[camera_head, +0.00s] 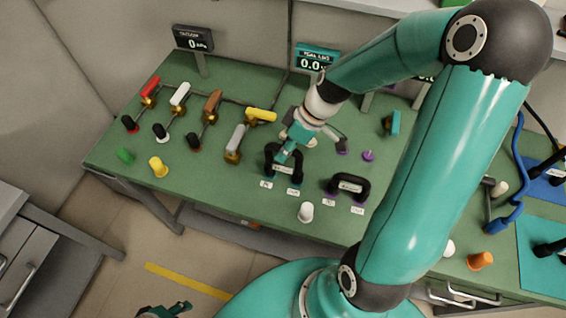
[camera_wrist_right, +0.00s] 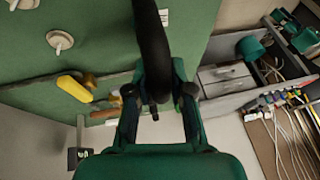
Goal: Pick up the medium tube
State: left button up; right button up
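A black U-shaped tube (camera_head: 270,160) stands upright on the green table near its middle, with small labels in front of its feet. A second black U-shaped tube (camera_head: 349,187) stands to its right. I cannot tell from the labels which is the medium one. My right gripper (camera_head: 284,154) reaches down at the top of the first tube. In the right wrist view a black tube (camera_wrist_right: 153,40) runs up from between the fingers (camera_wrist_right: 158,95); whether they grip it is unclear. My left gripper (camera_head: 168,310) shows partly at the bottom edge, clear of the table.
Valves with red, white, brown, grey and yellow handles (camera_head: 262,115) stand behind and left. Green, yellow (camera_head: 158,166), white (camera_head: 306,212) and orange (camera_head: 480,261) stoppers stand about the table. Displays (camera_head: 192,38) stand along the back. My right arm hides much of the table's right side.

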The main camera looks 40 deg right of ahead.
jog(key=shift+r, duration=0.15)
grip_shut()
jog(key=shift+w+r, duration=0.1)
jog(key=shift+r, duration=0.45)
notch_tip(320, 180, up, 19)
jog(key=shift+f, duration=0.15)
jog(key=shift+r+p, duration=1.55)
jog(key=shift+r, duration=0.75)
notch_tip(320, 180, up, 3)
jog(key=shift+p, duration=1.1)
